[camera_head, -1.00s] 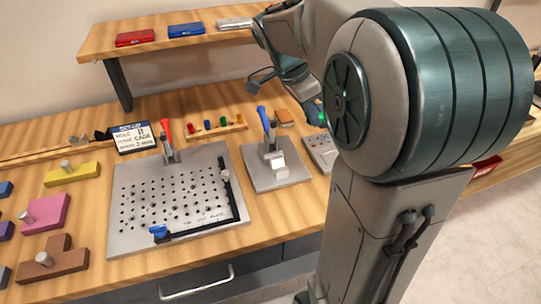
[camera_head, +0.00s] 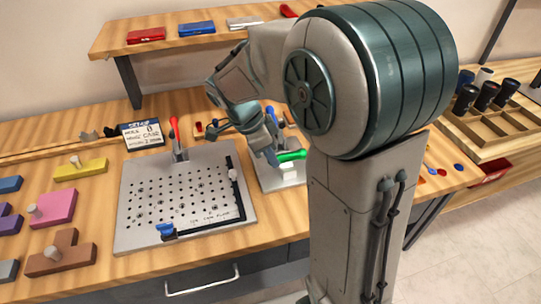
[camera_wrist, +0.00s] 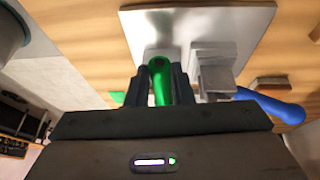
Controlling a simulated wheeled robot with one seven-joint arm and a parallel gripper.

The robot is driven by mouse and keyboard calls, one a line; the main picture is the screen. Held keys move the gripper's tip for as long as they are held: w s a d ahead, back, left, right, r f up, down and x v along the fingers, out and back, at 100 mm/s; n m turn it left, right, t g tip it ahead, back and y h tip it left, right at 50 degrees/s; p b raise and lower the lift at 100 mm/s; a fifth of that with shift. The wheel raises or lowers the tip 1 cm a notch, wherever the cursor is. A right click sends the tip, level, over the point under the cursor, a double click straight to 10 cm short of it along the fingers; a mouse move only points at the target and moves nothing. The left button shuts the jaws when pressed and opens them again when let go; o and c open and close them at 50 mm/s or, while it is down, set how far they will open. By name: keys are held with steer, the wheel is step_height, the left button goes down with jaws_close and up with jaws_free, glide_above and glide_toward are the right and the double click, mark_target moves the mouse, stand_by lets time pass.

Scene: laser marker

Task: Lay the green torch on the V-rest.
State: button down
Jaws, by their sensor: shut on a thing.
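The green torch (camera_head: 292,156) is gripped in my gripper (camera_head: 276,157), over the small metal plate (camera_head: 268,183) at the bench's front. In the wrist view the green torch (camera_wrist: 160,84) sits between both fingers, its end pointing toward the plate (camera_wrist: 190,22). A pale block (camera_head: 289,173) on that plate, just below the torch, looks like the V-rest; its groove does not show clearly. In the wrist view the pale block and clamp (camera_wrist: 214,72) stand right of the torch, with a blue handle (camera_wrist: 270,104). I cannot tell whether the torch touches the block.
A perforated plate (camera_head: 140,215) with a red-handled clamp (camera_head: 175,131) lies to the left. Coloured blocks, including a pink one (camera_head: 55,206), lie farther left. A sign (camera_head: 142,135) stands behind. A shelf (camera_head: 110,42) runs above. A wooden rack (camera_head: 484,142) with dark cylinders is at right.

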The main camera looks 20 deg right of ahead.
steer(key=shift+f, duration=0.4)
steer(key=shift+f+b, duration=0.5)
steer(key=shift+b, duration=0.1)
steer(key=shift+f, duration=0.15)
steer(key=c, duration=1.3)
jaws_free()
